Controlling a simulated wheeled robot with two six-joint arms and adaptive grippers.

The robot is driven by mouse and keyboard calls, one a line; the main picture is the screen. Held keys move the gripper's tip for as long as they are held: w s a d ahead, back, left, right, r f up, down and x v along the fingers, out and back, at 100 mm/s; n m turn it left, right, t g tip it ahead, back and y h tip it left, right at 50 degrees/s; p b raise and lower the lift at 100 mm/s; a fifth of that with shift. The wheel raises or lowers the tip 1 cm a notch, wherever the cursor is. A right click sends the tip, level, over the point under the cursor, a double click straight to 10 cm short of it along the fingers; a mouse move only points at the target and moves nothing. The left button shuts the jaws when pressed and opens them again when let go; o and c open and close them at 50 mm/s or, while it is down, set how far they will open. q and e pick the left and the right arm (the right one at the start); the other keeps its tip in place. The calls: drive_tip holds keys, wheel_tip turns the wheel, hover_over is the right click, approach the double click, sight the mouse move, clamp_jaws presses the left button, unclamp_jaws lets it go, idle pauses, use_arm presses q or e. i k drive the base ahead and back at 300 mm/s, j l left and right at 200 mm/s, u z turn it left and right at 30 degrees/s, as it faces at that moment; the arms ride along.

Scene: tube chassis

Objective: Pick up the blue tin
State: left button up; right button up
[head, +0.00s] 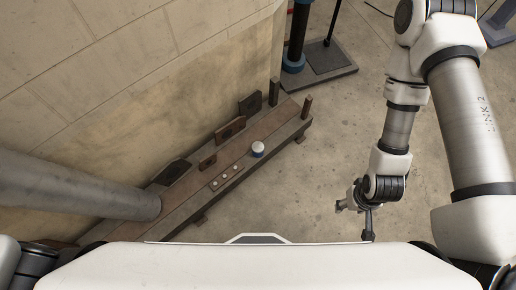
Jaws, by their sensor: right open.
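The blue tin (258,149) is a small round tin with a white top and a blue side. It stands upright on a long low wooden bench (285,126) against the wall. My right gripper (354,222) hangs over the floor to the right of the bench and below the tin in the picture. It is open and empty, well apart from the tin. My left gripper is out of the frame.
Several small pale round pieces (225,176) lie in a row on the bench left of the tin. Dark upright plates (229,129) stand along its wall side. A grey pipe (80,187) crosses the bench's left end.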

sight(257, 147)
drive_tip(key=k+l, duration=0.3)
drive_tip(key=i+l, duration=0.1)
drive_tip(key=l, duration=0.25)
drive_tip(key=i+l+u, duration=0.15)
drive_tip(key=l, duration=0.6)
drive_tip(key=u, duration=0.05)
